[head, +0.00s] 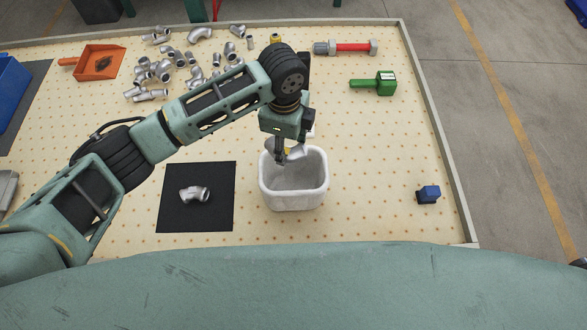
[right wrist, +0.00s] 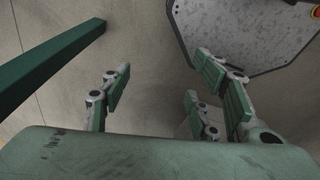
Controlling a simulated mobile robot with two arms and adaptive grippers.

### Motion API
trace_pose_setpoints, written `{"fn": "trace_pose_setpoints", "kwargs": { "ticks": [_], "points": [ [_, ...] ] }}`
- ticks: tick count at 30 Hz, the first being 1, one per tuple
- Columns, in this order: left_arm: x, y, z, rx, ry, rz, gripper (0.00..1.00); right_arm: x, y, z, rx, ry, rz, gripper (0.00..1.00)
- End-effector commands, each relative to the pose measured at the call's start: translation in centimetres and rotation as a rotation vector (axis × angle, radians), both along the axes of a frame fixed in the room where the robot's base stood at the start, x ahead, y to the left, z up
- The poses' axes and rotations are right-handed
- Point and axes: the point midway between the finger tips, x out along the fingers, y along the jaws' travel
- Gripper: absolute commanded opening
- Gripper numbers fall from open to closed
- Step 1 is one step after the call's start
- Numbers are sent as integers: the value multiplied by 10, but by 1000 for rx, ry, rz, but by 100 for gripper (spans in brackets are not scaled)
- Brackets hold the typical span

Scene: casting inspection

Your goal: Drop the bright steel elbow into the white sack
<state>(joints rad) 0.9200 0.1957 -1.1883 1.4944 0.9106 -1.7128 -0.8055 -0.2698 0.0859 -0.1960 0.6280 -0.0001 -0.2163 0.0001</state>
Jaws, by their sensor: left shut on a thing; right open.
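My left gripper (head: 281,151) is over the white sack (head: 293,200), at its back rim. It is shut on a bright steel elbow (head: 297,152), which is partly hidden by the fingers. The sack stands upright and open, and the part of its inside that shows looks empty. Another steel elbow (head: 194,194) lies on the black mat (head: 180,220) to the left of the sack. My right gripper (right wrist: 165,105) shows in the right wrist view, open and empty, with bare floor behind it.
Several steel fittings (head: 163,70) lie in a loose heap at the back. An orange dustpan (head: 100,63) is at the back left. A red-handled bolt-like tool (head: 350,47), a green tool (head: 375,84) and a blue block (head: 428,194) lie on the right. The board right of the sack is mostly clear.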

Motion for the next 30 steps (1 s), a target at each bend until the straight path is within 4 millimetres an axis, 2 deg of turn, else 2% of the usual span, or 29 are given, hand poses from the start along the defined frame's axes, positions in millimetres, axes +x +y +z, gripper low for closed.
{"fn": "trace_pose_setpoints", "kwargs": {
  "ticks": [4, 7, 12, 16, 22, 27, 28, 30],
  "points": [
    [-1, 0, -8, 0, 2, 0, 6, -18, 4, -1, 4, 23, 0, 56],
    [-1, 0, -18, 0, 2, -1, 6, -38, 7, -2, 7, 53, 1, 56],
    [-1, 0, -42, 0, 0, 0, 6, -58, 11, -19, 10, 81, 4, 56],
    [0, 0, -55, -1, -2, 0, 6, -51, 11, -34, 10, 71, 4, 56],
    [-1, 0, -58, -1, -1, 0, 6, -17, 10, -37, 12, 20, 2, 56],
    [-1, 0, -57, 0, -1, 0, 6, -14, 6, -36, 7, 16, 1, 56],
    [-1, 0, -57, 0, -1, 0, 51, -16, 5, -36, 5, 19, 1, 56],
    [-1, 0, -57, 0, -1, 0, 57, -22, 3, -36, 3, 27, 0, 56]
  ]
}}
